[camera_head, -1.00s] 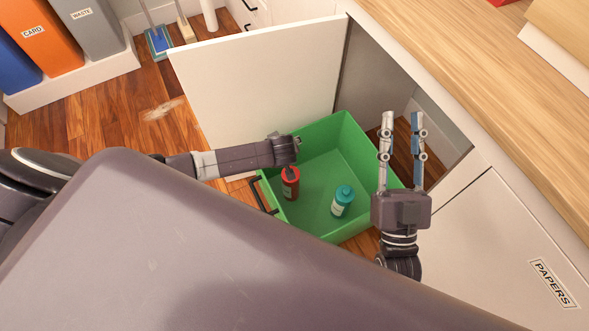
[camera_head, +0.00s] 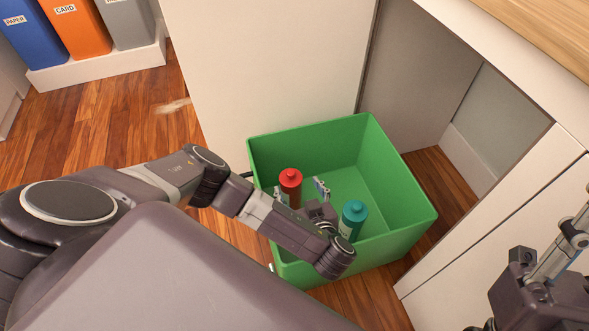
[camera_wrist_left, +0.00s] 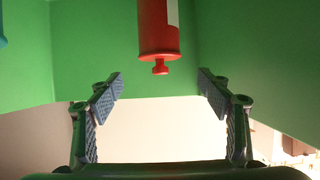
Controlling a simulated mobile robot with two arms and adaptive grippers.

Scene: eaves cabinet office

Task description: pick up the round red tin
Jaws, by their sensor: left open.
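The round red tin (camera_head: 290,182) stands in the green bin, a cylinder with a narrow cap and a pale label. In the left wrist view the red tin (camera_wrist_left: 158,30) hangs in from the top edge, cap end toward me. My left gripper (camera_head: 303,188) reaches into the bin beside the tin. In the wrist view the left gripper (camera_wrist_left: 160,84) has its fingers wide apart with nothing between the tips; the tin's cap lies just beyond, roughly centred. My right gripper (camera_head: 572,245) is partly cut off at the lower right, away from the bin.
A teal bottle (camera_head: 353,218) stands in the bin close to my left gripper. The green bin (camera_head: 405,205) has high walls and sits on the wood floor before an open cabinet (camera_head: 410,85). A white door panel (camera_head: 265,70) stands behind it. Sorting bins (camera_head: 75,28) are far left.

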